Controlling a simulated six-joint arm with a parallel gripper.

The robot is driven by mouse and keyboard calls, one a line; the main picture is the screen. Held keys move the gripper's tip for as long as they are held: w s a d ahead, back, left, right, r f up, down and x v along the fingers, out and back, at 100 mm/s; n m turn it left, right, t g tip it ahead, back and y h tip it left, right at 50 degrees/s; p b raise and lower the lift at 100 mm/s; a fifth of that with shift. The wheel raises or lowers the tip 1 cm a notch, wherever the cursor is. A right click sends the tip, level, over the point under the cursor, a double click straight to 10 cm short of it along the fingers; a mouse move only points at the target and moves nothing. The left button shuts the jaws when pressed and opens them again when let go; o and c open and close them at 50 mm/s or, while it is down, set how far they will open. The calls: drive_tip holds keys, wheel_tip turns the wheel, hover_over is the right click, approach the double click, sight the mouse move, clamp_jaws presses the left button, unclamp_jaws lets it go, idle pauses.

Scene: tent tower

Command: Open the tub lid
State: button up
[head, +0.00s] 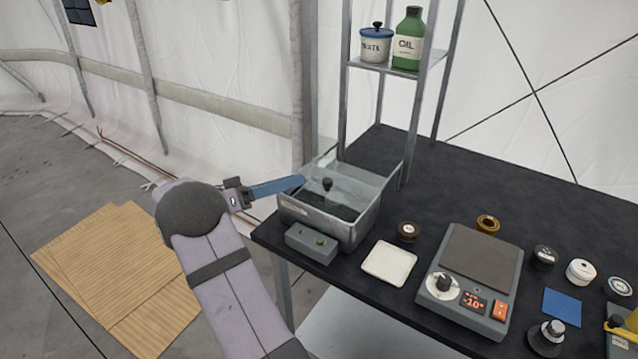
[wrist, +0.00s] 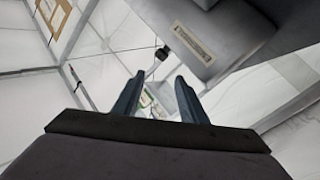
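A grey metal tub (head: 355,232) stands at the left corner of the black table. A clear lid (head: 345,188) with an upright black knob (head: 327,184) appears to lie over it; its exact edges are hard to make out. My gripper (head: 301,181) comes in from the left, its blue fingers level by the tub's left rim, tips just left of the knob. In the wrist view, the two fingers of my gripper (wrist: 159,80) are apart with nothing between them. The tub's labelled side (wrist: 210,45) fills the upper right there, and a dark knob-like piece (wrist: 162,53) shows beyond the fingertips.
A white tray (head: 390,263) and scale (head: 468,280) lie right.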

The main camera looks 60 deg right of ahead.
sight(320, 191)
drive_tip(key=m, duration=0.2)
drive_tip(key=f+m+g+y, duration=0.1)
drive_tip(key=m, duration=0.5)
drive_tip(key=shift+s+a+f+g, duration=0.15)
drive_tip(key=shift+s+g, duration=0.1)
drive_tip(key=shift+g, duration=0.15)
drive_tip(key=p+x, duration=0.2)
drive_tip(key=x, duration=0.4)
drive_tip(key=shift+s, duration=0.1)
drive_tip(key=shift+s+d+f, duration=0.1)
drive_tip(key=shift+s+d, duration=0.25)
drive_tip(key=shift+d, duration=0.25)
clamp_jaws()
